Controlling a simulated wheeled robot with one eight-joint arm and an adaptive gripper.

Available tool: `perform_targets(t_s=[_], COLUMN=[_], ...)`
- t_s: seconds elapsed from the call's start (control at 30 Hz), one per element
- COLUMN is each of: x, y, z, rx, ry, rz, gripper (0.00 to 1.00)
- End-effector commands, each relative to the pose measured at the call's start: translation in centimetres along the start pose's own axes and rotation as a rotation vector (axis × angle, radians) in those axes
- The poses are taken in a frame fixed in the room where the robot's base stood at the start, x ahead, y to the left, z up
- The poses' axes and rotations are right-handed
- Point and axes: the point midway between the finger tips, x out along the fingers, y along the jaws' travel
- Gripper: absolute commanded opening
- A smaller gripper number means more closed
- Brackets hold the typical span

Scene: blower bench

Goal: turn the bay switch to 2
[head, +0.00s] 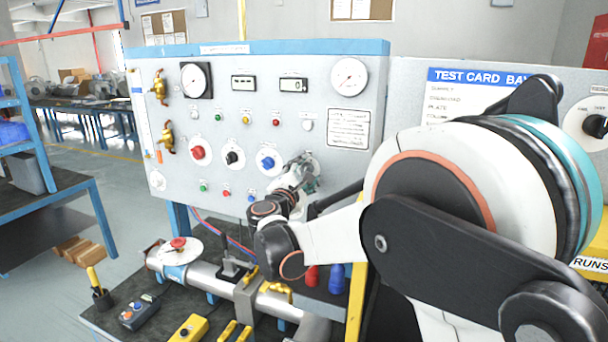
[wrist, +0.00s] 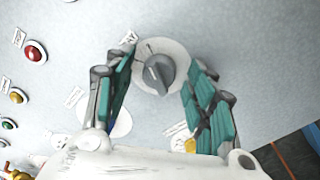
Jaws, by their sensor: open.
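A dark grey rotary knob (wrist: 157,74) on a round white plate (wrist: 176,52) shows in the wrist view. My gripper (wrist: 162,62) is open, with one teal-padded finger on each side of the knob. A gap shows between the knob and both fingers. The knob's bar is tilted, and its position marks are not readable. In the head view my gripper (head: 306,178) is at the lower right of the grey panel (head: 280,120) and hides most of this knob. I cannot read a label naming it as the bay switch.
Red (head: 198,153), black (head: 233,158) and blue (head: 267,160) controls lie left of my gripper.

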Motion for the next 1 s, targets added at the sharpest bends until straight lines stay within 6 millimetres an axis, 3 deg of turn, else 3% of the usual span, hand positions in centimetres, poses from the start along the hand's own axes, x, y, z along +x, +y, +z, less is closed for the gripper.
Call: perform_targets(t_s=[0.27, 0.7, 1.0], x=[-1.8, -10.1, -12.0], y=[0.1, 0.0, 0.0], z=[-0.1, -0.1, 0.0], rx=[0.0, -0.001, 0.0], ry=[0.002, 0.002, 0.0], rz=[0.001, 0.001, 0.0], gripper=[0.5, 0.5, 0.5])
